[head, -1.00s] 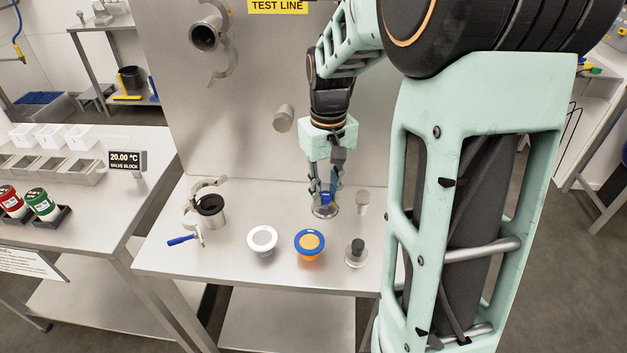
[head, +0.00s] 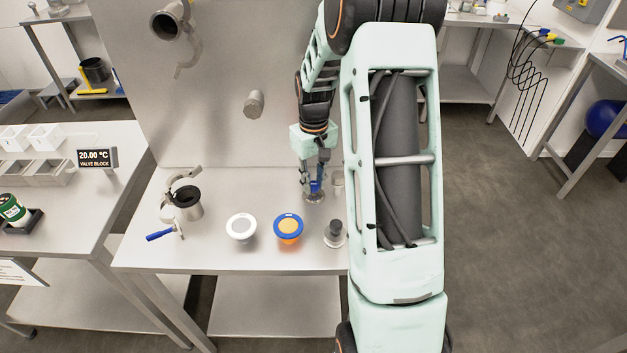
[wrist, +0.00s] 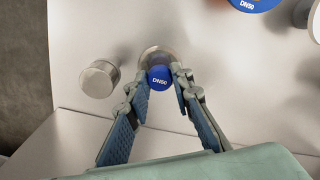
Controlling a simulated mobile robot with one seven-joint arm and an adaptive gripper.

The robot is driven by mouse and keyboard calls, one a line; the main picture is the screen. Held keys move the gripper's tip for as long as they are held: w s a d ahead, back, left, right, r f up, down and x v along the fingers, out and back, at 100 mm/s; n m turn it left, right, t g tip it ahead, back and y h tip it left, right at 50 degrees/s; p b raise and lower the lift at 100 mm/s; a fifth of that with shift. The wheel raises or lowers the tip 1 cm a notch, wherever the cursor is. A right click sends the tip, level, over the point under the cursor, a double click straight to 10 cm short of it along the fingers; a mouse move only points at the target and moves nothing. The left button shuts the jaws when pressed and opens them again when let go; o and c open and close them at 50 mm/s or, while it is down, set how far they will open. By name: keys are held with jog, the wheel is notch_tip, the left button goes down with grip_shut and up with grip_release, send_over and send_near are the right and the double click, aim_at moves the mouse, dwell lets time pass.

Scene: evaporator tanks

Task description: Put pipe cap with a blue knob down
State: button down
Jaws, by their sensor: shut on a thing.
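The pipe cap with a blue knob is a round metal disc (head: 314,198) with a blue knob, at the right rear of the steel table in the head view. My gripper (head: 315,182) is shut on its knob from above. My fingers hide part of the cap.
On the table (head: 222,258) stand a white-rimmed cap (head: 241,226), a blue-rimmed orange one (head: 288,228), a black-knobbed cap (head: 334,234) and a black-mouthed pipe piece with a clamp (head: 188,203). A metal cylinder (wrist: 99,79) stands close beside the held cap.

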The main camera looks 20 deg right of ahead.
aim_at(314, 184)
jog(key=shift+f, duration=0.2)
jog(key=c, duration=1.7)
grip_release()
jog(key=shift+r, duration=0.15)
notch_tip(314, 184, up, 8)
jog(key=shift+f, duration=0.2)
